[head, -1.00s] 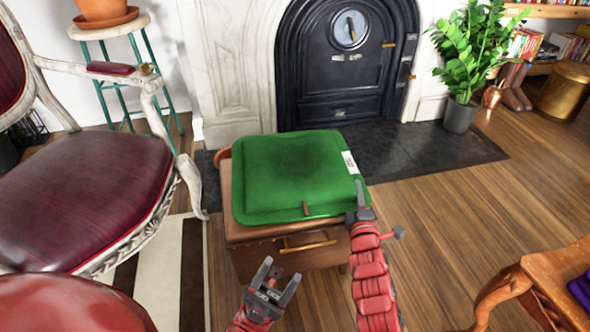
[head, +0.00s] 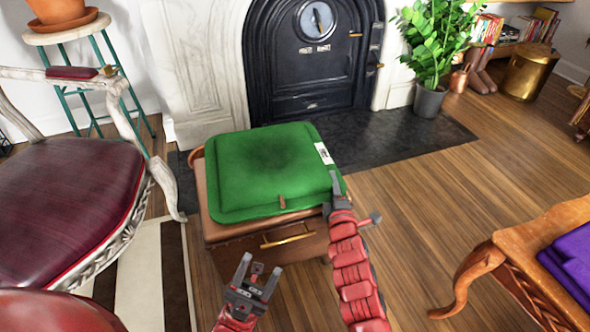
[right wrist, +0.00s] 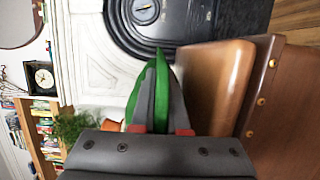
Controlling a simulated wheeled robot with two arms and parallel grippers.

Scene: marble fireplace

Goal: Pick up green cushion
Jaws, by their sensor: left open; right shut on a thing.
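The green cushion (head: 268,165) is square with piped edges, a brown tab at the front and a white label at its right side. It is over a brown wooden cabinet (head: 222,232); whether it touches the top, I cannot tell. My right gripper (head: 337,190) is shut on the cushion's right edge. In the right wrist view the green cushion (right wrist: 133,98) shows as a thin edge at my right gripper's fingers (right wrist: 158,95). My left gripper (head: 261,266) is open and empty in front of the cabinet, below the cushion.
A maroon armchair (head: 65,195) stands close on the left. A black fireplace (head: 310,60) with a dark hearth is behind the cabinet. A potted plant (head: 428,50) stands beside it. A wooden seat with purple cloth (head: 572,255) is at right. The floor between is clear.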

